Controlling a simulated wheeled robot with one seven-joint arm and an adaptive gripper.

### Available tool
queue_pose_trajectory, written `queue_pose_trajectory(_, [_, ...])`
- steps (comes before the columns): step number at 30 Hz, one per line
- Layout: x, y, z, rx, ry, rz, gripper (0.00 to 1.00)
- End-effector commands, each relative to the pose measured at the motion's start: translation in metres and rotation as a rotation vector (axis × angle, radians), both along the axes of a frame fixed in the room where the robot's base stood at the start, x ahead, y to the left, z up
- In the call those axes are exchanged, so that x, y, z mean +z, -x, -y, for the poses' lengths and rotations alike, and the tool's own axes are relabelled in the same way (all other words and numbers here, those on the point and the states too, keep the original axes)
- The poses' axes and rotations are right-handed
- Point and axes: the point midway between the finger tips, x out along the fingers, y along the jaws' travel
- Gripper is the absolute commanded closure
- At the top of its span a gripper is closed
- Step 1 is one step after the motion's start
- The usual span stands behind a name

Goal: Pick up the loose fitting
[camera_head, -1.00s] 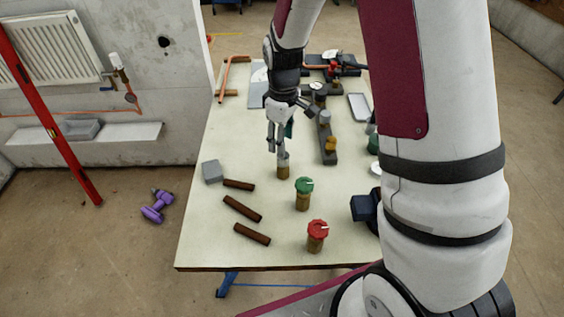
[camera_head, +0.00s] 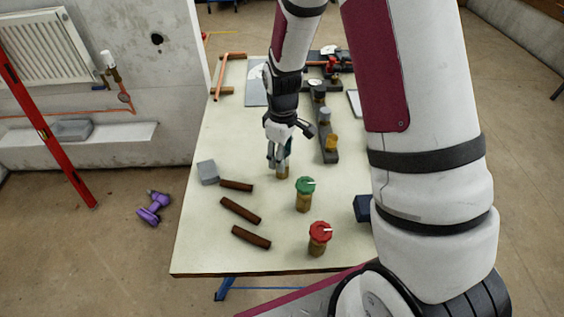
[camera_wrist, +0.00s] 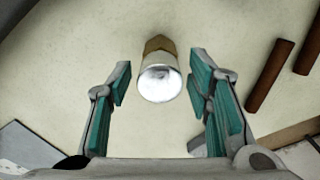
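A fitting with a silver top and a brass-coloured base (camera_head: 283,172) stands upright on the table, apart from the others. In the wrist view the same fitting (camera_wrist: 159,80) shows its round bright end towards the camera, with the brass part behind it. My gripper (camera_head: 278,160) is low over the table at this fitting and partly hides it in the head view. In the wrist view my gripper (camera_wrist: 160,72) is open. Its teal-padded fingers are on the left and right of the fitting, with a visible gap on each side.
A green-capped fitting (camera_head: 304,194) and a red-capped one (camera_head: 319,238) stand nearby. Brown bars (camera_head: 240,210) and a grey block (camera_head: 208,172) lie to the left. A dark rack (camera_head: 329,155) holds several fittings behind right. The pale table (camera_head: 215,245) is clear at front left.

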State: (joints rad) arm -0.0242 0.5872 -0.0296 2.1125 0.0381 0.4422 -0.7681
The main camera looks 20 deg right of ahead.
Motion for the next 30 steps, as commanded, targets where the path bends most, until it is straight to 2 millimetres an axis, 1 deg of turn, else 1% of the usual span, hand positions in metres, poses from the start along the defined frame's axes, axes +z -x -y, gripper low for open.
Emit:
queue_pose_trajectory(1, [0.000, 0.000, 0.000, 0.000, 0.000, 0.000, 0.67])
queue_pose_trajectory(2, [0.000, 0.000, 0.000, 0.000, 0.000, 0.000, 0.74])
queue_pose_trajectory(3, [0.000, 0.000, 0.000, 0.000, 0.000, 0.000, 0.83])
queue_pose_trajectory(5, [0.000, 0.000, 0.000, 0.000, 0.000, 0.000, 0.96])
queue_pose_trajectory(6, [0.000, 0.000, 0.000, 0.000, 0.000, 0.000, 1.00])
queue_pose_trajectory(14, [0.003, 0.000, 0.000, 0.000, -0.001, 0.001, 1.00])
queue_pose_trajectory(30, [0.022, 0.000, 0.000, -0.001, 0.000, 0.001, 1.00])
